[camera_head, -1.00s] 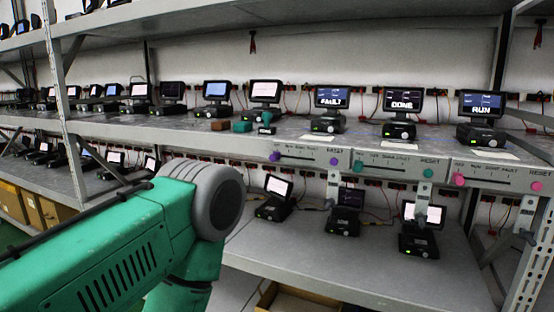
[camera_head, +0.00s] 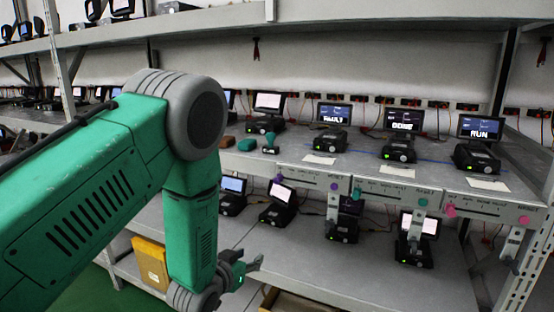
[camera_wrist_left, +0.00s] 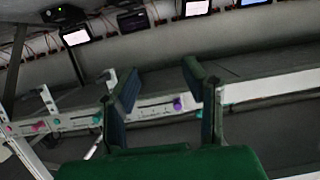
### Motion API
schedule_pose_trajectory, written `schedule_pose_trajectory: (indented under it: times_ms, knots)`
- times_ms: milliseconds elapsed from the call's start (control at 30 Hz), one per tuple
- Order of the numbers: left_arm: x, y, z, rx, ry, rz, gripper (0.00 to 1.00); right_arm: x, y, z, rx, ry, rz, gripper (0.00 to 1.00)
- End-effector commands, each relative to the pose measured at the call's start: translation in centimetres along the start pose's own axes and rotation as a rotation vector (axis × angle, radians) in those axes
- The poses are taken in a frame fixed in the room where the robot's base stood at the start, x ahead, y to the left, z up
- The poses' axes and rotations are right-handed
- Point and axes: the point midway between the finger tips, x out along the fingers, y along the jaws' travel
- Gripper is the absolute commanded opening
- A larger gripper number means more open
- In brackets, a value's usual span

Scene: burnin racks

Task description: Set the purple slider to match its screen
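The purple slider knob (camera_head: 278,179) is at the left end of the slot on the leftmost labelled panel (camera_head: 308,179), on the middle shelf's front edge. A purple reset button (camera_head: 334,187) is at that panel's right end. The screen (camera_head: 334,114) above it shows white text that looks like FAULT, slightly blurred. My left gripper (camera_head: 252,272) is open and empty, below and left of the panel, apart from it. In the left wrist view the rack appears upside down, and a purple knob (camera_wrist_left: 178,103) shows beyond the gap between the open fingers (camera_wrist_left: 161,82). My right gripper is out of view.
Panels with a teal knob (camera_head: 357,193) and a pink knob (camera_head: 450,210) stand to the right, under screens reading DONE (camera_head: 403,119) and RUN (camera_head: 480,127). Several devices stand on the lower shelf (camera_head: 300,250). A brown block (camera_head: 227,141) and a teal object (camera_head: 247,144) lie on the middle shelf.

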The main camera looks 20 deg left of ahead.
Motion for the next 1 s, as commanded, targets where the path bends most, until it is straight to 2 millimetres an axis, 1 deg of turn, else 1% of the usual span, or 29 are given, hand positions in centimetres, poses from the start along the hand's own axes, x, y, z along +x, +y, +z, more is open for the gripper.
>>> schedule_pose_trajectory:
  times_ms: [33,100,200,233,300,367,467,567,800,1000]
  knots:
    - [0.4,-0.3,-5.0,-0.001,0.094,0.004,0.39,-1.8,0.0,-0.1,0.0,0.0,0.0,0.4]
    - [0.9,-0.6,-9.2,-0.003,0.195,0.01,0.39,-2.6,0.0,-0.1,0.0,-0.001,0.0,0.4]
    - [1.1,-0.8,-12.8,-0.002,0.285,0.017,0.39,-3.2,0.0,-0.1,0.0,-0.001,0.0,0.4]
    - [1.1,-0.9,-13.5,-0.002,0.301,0.018,0.39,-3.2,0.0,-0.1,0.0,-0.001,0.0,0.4]
    - [1.3,-0.9,-14.2,-0.002,0.322,0.02,0.39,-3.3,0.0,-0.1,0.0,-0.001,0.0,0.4]
    - [1.7,-0.9,-14.5,-0.002,0.327,0.021,0.39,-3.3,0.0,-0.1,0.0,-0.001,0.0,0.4]
    - [2.9,-0.9,-14.7,-0.002,0.326,0.021,0.39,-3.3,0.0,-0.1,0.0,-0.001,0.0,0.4]
    - [4.6,-0.8,-15.3,-0.002,0.327,0.021,0.39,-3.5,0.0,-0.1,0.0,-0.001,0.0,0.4]
    - [9.5,-0.7,-17.0,-0.002,0.326,0.021,0.39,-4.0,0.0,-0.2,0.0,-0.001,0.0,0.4]
    - [12.6,-0.7,-17.8,-0.002,0.323,0.02,0.39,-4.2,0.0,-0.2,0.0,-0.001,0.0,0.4]
